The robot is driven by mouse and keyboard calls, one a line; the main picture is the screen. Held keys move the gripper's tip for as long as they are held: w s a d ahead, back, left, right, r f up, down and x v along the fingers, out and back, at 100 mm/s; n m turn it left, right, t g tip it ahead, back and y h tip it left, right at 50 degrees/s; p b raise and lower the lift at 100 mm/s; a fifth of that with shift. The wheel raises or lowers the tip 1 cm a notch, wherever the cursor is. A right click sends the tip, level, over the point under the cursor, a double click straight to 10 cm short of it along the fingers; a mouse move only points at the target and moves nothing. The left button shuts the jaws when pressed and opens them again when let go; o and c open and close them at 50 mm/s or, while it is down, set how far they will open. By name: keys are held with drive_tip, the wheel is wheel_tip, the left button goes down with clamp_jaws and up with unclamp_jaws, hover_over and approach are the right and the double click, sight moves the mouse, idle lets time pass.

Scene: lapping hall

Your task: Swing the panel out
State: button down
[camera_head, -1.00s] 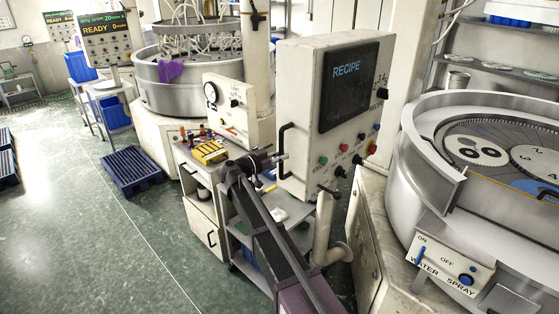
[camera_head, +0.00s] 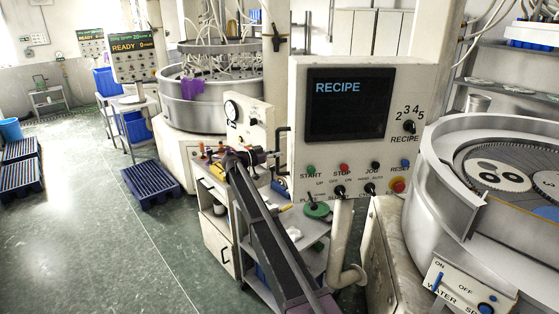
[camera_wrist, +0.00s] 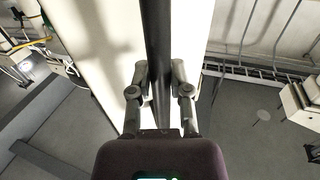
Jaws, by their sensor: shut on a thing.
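The panel (camera_head: 440,118) is a cream control box with a dark screen reading RECIPE, and it faces my head camera almost squarely. Knobs and coloured buttons sit below and beside the screen. A black bar handle (camera_head: 283,132) stands on its left side. My gripper (camera_head: 274,156) is at the lower part of this handle, partly hidden by my arm. In the wrist view the dark handle (camera_wrist: 158,45) runs between the fingers of my gripper (camera_wrist: 160,75), which is shut on it. The pale panel side (camera_wrist: 105,45) lies behind.
A round lapping machine (camera_head: 433,165) stands close at the right, with a water spray box (camera_head: 462,285) at its front. A grey trolley (camera_head: 311,262) stands below the panel. A blue pallet (camera_head: 150,186) lies on the floor at the left, where the green floor (camera_head: 95,240) is open.

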drive_tip(key=shift+w, duration=0.45)
drive_tip(key=shift+w+r, duration=0.1)
drive_tip(key=shift+r, duration=0.05)
drive_tip(key=c, duration=0.6)
unclamp_jaws()
drive_tip(key=shift+w, duration=0.1)
drive_tip(key=shift+c, duration=0.2)
drive_tip(key=shift+o, duration=0.4)
drive_tip(key=shift+w+d, duration=0.1)
drive_tip(key=shift+w, duration=0.05)
drive_tip(key=shift+s, duration=0.25)
